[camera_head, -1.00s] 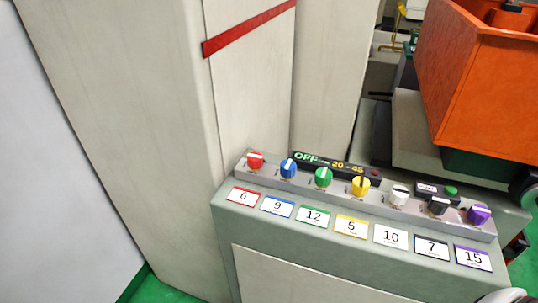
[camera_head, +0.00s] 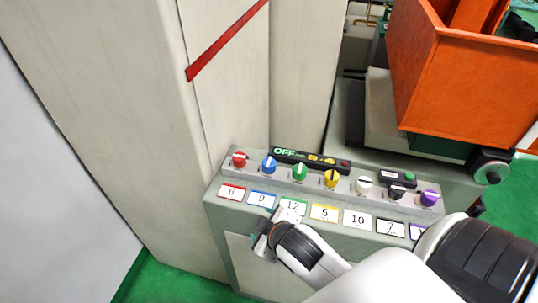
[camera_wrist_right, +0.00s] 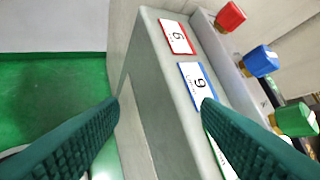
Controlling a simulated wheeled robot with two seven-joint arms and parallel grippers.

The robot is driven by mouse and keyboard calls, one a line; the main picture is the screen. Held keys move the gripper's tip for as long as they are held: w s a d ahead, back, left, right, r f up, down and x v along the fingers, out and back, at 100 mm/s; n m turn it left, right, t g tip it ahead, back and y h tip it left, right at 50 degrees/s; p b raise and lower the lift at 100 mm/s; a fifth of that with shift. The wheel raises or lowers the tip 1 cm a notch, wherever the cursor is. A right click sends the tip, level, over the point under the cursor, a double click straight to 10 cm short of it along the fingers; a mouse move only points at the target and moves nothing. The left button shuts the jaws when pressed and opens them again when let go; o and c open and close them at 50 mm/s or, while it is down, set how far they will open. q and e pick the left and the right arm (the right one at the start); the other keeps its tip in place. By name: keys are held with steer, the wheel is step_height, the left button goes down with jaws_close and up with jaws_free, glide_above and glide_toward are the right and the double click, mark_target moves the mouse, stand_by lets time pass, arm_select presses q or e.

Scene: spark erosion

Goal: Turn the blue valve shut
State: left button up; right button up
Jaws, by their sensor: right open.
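The blue valve (camera_head: 269,164) is a small knob with a white mark, second from the left in the row on the grey panel, above the card reading 9. It also shows in the right wrist view (camera_wrist_right: 260,61), at the upper right. My right gripper (camera_head: 268,236) is in front of the panel, below the cards reading 9 and 12. My left gripper is not in view.
A red knob (camera_head: 239,160) and a green knob (camera_head: 300,172) flank the blue one; yellow, white, black and purple knobs follow to the right. A display (camera_head: 310,159) reading OFF stands behind. A tall pale cabinet (camera_head: 110,110) borders the left, an orange bin (camera_head: 460,90) the right.

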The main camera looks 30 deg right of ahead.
steer(key=w+a+r+n+t+y, duration=0.3)
steer(key=w+r+n+t, duration=0.3)
steer(key=r, duration=0.4)
steer(key=w+a+r+n+t+y, duration=0.2)
steer(key=w+a+r+n+t, duration=0.2)
steer(key=w+r+n, duration=0.4)
steer(key=s+a+r+n+g+y, duration=0.1)
steer(key=a+r+n+g+y, duration=0.3)
steer(key=n+y, duration=0.55)
steer(key=s+a+r+n+g+y, duration=0.15)
steer(key=a+n+g+y, duration=0.35)
steer(key=n, duration=1)
steer(key=n+g+h, duration=1)
steer(key=n+h, duration=0.9)
steer(key=n, duration=0.1)
glide_above(269, 162)
step_height(269, 162, down, 10)
steer(key=r, duration=0.1)
steer(key=shift+m+y, duration=0.25)
step_height(269, 162, down, 10)
steer(key=p, duration=0.4)
steer(key=shift+f, duration=0.25)
steer(key=shift+a+f, duration=0.1)
steer(key=shift+f, duration=0.65)
